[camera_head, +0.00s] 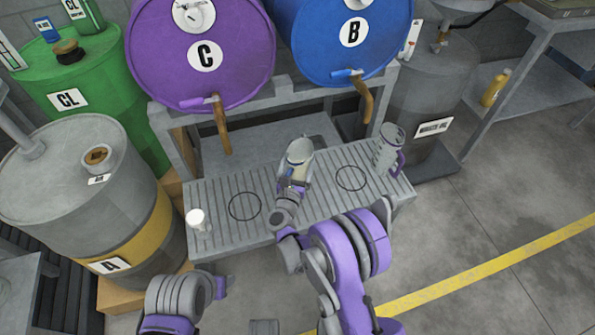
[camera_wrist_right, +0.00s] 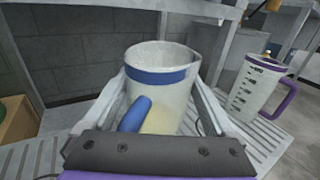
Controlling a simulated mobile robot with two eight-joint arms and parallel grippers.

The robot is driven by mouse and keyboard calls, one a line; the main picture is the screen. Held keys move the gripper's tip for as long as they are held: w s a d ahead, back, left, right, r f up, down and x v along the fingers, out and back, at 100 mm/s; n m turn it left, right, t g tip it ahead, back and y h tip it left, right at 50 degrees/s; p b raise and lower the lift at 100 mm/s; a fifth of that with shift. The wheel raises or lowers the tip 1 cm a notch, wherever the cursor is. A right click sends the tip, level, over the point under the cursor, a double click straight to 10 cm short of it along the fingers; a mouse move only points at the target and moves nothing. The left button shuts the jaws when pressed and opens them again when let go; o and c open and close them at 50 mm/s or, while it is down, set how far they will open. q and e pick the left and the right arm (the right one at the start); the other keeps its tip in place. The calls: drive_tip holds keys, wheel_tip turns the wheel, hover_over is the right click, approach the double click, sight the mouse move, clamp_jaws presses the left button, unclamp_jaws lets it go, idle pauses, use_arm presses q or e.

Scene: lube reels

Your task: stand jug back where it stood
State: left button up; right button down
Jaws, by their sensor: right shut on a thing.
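A whitish jug with a blue band and blue handle (camera_wrist_right: 165,92) is between the fingers of my right gripper (camera_wrist_right: 165,105), which is shut on it. In the head view the jug (camera_head: 299,152) is upright or nearly so, over the middle of the slatted grey tray (camera_head: 222,188), between two dark rings. The right gripper (camera_head: 291,183) comes at it from the near side. I cannot tell whether its base touches the slats. Part of my left arm shows at the bottom left, but its gripper cannot be made out.
A clear jug with a purple handle (camera_head: 388,150) stands at the tray's right end. A small white cup (camera_head: 197,220) stands at its left end. Purple drum C (camera_head: 230,75) and blue drum B (camera_head: 375,55) lie above, their taps hanging over the tray. The left ring (camera_head: 245,206) is bare.

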drive_tip(key=shift+f+b, duration=0.35)
drive_tip(key=shift+f, duration=1.45)
drive_tip(key=shift+f, duration=0.15)
unclamp_jaws()
drive_tip(key=shift+r, duration=0.2)
approach(297, 175)
drive_tip(key=shift+w, duration=0.2)
